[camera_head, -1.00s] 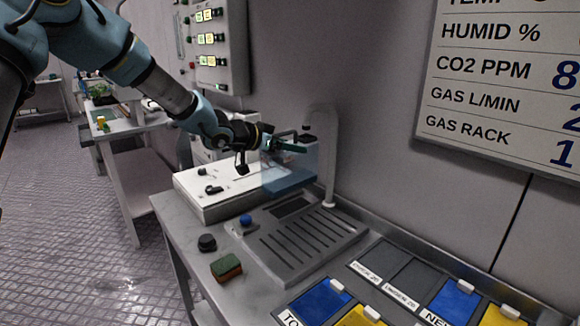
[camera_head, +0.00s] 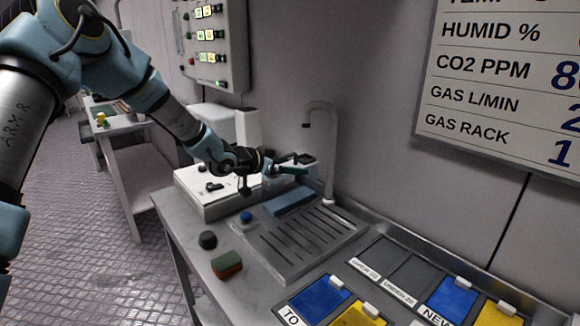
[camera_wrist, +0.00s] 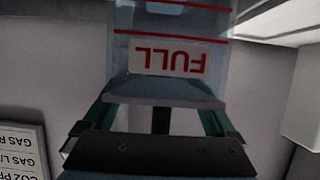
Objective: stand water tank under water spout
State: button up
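The water tank (camera_head: 290,201) is a clear, bluish box low over the back of the grated drip tray, beside the spout column. I cannot tell whether its base touches the tray. In the wrist view, the tank (camera_wrist: 183,90) fills the upper middle, with red level lines and an upside-down FULL label. My gripper (camera_head: 300,165) is at the tank's upper part. Its teal fingers (camera_wrist: 162,120) lie wide apart at the two sides of the tank's grey ledge and appear shut on it; the tips are partly hidden. The grey water spout (camera_head: 328,150) curves over from behind.
The drip tray (camera_head: 300,248) has a blue button (camera_head: 246,217) at its left. A black knob (camera_head: 208,240) and a green-brown sponge (camera_head: 227,265) lie on the counter in front. A white device (camera_head: 205,203) stands left.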

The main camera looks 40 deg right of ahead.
jog(key=shift+o, duration=0.4)
jog(key=shift+a, duration=0.1)
jog(key=shift+w+a+r, duration=0.1)
jog(key=shift+a+r, duration=0.05)
jog(key=shift+a, duration=0.15)
jog(key=s+b+v, duration=0.1)
jog(key=b+v, duration=0.1)
jog(key=v, duration=0.9)
jog(key=w+a+f+n+t+y, duration=0.1)
jog(key=w+a+n+t+y, duration=0.2)
jog(key=a, duration=0.7)
jog(key=w+a+f+n+t+y, duration=0.1)
jog(key=w+a+f+n+y, duration=0.15)
jog(key=w+a, duration=0.45)
jog(key=w+a+f+n+t+y, duration=0.15)
jog(key=a+n+y, duration=0.25)
jog(key=a, duration=0.8)
jog(key=s+a+n+g+y, duration=0.1)
jog(key=s+a+n+y, duration=0.1)
jog(key=s+a+n, duration=0.2)
jog(key=s+a+n+g+y, duration=0.2)
jog(key=s+a+n, duration=0.2)
jog(key=s+a, duration=0.5)
jog(key=a, duration=0.6)
jog(key=shift+s+r, duration=0.4)
